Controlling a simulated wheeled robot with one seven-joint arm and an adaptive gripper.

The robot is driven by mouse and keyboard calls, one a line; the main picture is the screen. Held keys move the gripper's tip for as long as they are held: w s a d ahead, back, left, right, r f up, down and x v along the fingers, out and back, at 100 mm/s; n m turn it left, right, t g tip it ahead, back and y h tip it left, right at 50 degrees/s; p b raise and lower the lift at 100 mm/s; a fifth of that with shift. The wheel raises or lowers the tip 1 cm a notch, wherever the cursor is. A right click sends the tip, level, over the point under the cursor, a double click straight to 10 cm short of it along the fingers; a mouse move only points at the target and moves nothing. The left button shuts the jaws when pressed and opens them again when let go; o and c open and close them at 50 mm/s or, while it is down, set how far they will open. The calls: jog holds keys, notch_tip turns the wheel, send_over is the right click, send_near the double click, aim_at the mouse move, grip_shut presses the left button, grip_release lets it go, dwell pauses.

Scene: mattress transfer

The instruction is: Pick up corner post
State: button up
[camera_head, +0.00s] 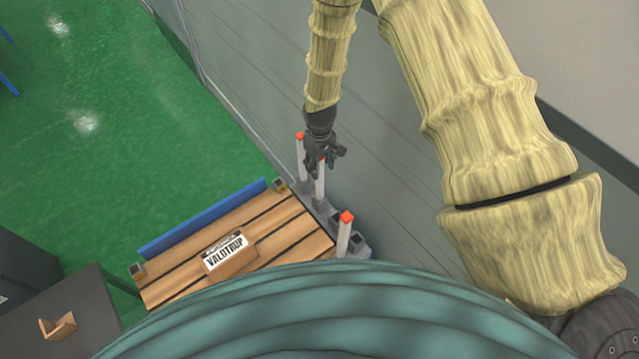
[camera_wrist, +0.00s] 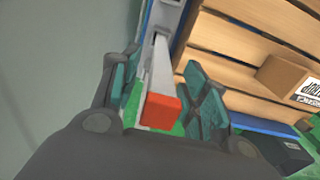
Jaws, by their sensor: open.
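Grey corner posts with orange-red caps stand along the right side of the pallet in the head view: a far post (camera_head: 301,160), a middle post (camera_head: 320,188) and a near post (camera_head: 344,236). My gripper (camera_head: 325,163) is over the middle post and partly hides its upper part. In the wrist view my gripper (camera_wrist: 163,68) is open, with one finger on each side of a post (camera_wrist: 161,72). Its red cap (camera_wrist: 160,111) lies between the fingers, near the palm. Whether either finger touches the post cannot be told.
The wooden pallet (camera_head: 168,288) bears a cardboard box (camera_head: 231,259) marked VALUTRUP. A blue rail (camera_head: 205,218) runs along its left side. A grey wall (camera_head: 265,85) is close behind the posts. A dark cabinet (camera_head: 85,318) stands lower left. Green floor (camera_head: 100,120) is free.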

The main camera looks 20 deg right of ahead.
jog(key=shift+f, duration=0.1)
grip_shut()
